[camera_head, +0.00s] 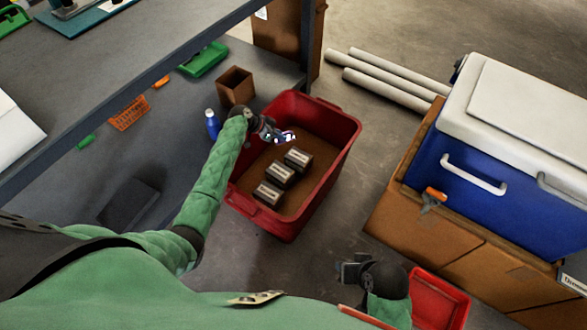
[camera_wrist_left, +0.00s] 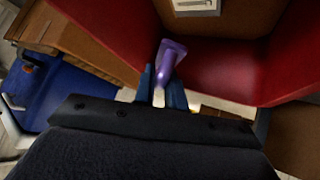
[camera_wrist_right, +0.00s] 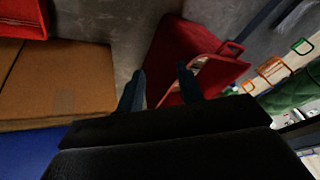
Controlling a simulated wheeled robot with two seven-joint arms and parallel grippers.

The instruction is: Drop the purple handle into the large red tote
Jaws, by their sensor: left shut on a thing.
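My left gripper (camera_head: 281,134) is shut on the purple handle and holds it above the large red tote (camera_head: 270,222). In the left wrist view the purple handle (camera_wrist_left: 170,58) sticks out between the blue fingertips (camera_wrist_left: 160,88). The red tote walls (camera_wrist_left: 225,70) rise around the space beyond it. Several dark boxes with pale labels (camera_head: 279,173) lie on the tote's brown floor. My right gripper (camera_head: 352,270) is low, between the tote and the cardboard boxes. Its fingers are apart and empty in the right wrist view (camera_wrist_right: 160,88).
A blue cooler with a white lid (camera_head: 480,170) stands on cardboard boxes (camera_head: 425,235) at right. A small red bin (camera_head: 440,300) is on the floor. A blue bottle (camera_head: 212,124) and a brown box (camera_head: 236,88) stand beside the tote. White pipes (camera_head: 385,80) lie behind.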

